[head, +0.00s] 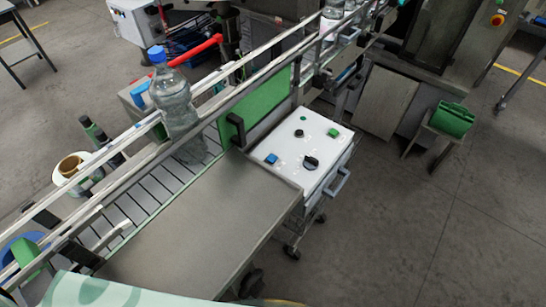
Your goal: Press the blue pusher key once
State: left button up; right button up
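The blue key (271,158) is a small raised square on the left part of the white control panel (287,145). A green key (333,132) sits near the panel's far right edge. A black rotary knob (311,163) lies to the right of the blue key, and small dark and green buttons show further back. Nothing touches or covers the blue key. Neither of my grippers shows in the head view.
A bare grey table (205,225) adjoins the panel at front left. A conveyor with metal rails carries a clear bottle with a blue cap (175,95). A green bin (452,119) stands at the right. The floor (420,225) at right is clear.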

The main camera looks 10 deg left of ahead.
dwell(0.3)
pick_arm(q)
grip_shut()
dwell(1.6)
